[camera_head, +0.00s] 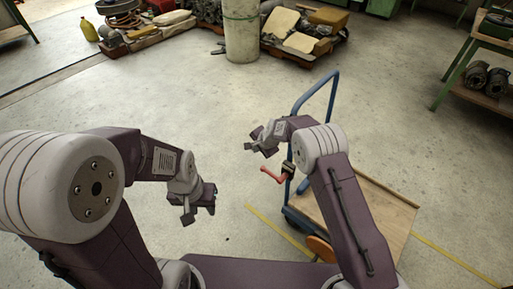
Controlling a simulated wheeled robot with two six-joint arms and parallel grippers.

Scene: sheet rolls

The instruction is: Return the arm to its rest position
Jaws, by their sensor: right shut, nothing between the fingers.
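My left gripper (200,208) hangs over bare floor at the left of centre, with no object seen in it. Whether its fingers are apart is unclear at this angle. My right gripper (257,146) is shut and empty. It points left, in front of the blue handle of a cart as seen from the head. My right arm covers part of the cart.
The cart has a wooden deck (385,200) and a blue handle (334,85). A red crank-like part (272,175) shows below my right gripper. A pale column (241,30), boxes and loose goods stand at the back. A green-legged bench (462,65) is at right.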

